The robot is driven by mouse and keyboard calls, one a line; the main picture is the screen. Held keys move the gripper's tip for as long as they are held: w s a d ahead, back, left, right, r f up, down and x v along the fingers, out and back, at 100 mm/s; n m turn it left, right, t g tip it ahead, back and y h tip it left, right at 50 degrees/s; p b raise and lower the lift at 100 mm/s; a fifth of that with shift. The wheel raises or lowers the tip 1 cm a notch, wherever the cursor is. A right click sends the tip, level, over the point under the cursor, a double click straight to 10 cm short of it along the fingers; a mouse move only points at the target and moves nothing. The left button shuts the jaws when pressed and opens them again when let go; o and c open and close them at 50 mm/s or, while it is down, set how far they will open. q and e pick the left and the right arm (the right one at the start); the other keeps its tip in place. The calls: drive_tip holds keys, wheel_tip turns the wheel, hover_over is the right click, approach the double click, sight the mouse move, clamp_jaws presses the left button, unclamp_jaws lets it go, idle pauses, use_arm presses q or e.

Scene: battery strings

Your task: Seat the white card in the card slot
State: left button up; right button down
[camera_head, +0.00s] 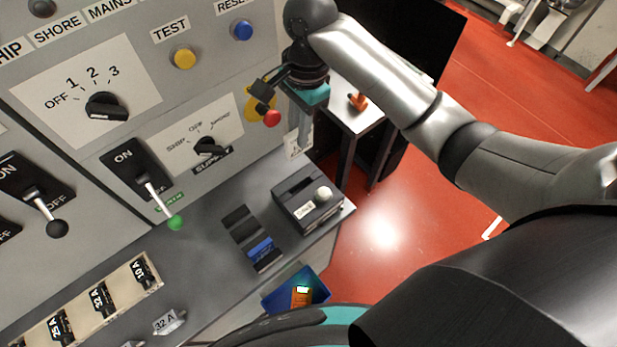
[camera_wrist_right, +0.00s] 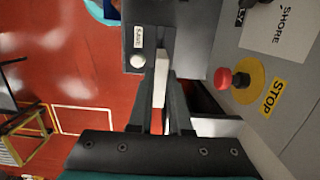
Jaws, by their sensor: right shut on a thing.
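My right gripper (camera_head: 301,125) points down beside the grey panel, just behind the black card-slot box (camera_head: 292,213). The box stands on the grey ledge, with a dark slot in its top, a small white label and a white knob. In the right wrist view my right gripper (camera_wrist_right: 161,108) is shut on the white card (camera_wrist_right: 160,77), seen nearly edge-on between its fingers. The card's far end overlaps the near edge of the card-slot box (camera_wrist_right: 168,42), beside the knob. I cannot tell whether it touches the box. My left gripper is not in view.
A red stop button (camera_head: 271,118) on a yellow disc is close to my right gripper. A green-tipped lever (camera_head: 174,222) sticks out from the panel. A black and blue block (camera_head: 253,240) lies left of the box, and a blue bin (camera_head: 315,283) is below the ledge.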

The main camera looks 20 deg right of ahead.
sight(305, 149)
wheel_tip(305, 149, down, 17)
drive_tip(key=shift+f+b, duration=0.1)
drive_tip(key=shift+b, duration=0.9)
drive_tip(key=shift+f, duration=0.1)
drive_tip(key=shift+f, duration=0.15)
drive_tip(key=c, duration=0.8)
unclamp_jaws()
drive_tip(key=shift+c, duration=0.2)
drive_tip(key=r, duration=0.4)
drive_tip(key=d+r+p, duration=0.1)
drive_tip(key=r, duration=0.7)
drive_tip(key=shift+w+d+r+p, duration=0.15)
drive_tip(key=shift+w+d+p, duration=0.05)
drive_tip(key=shift+p, duration=0.15)
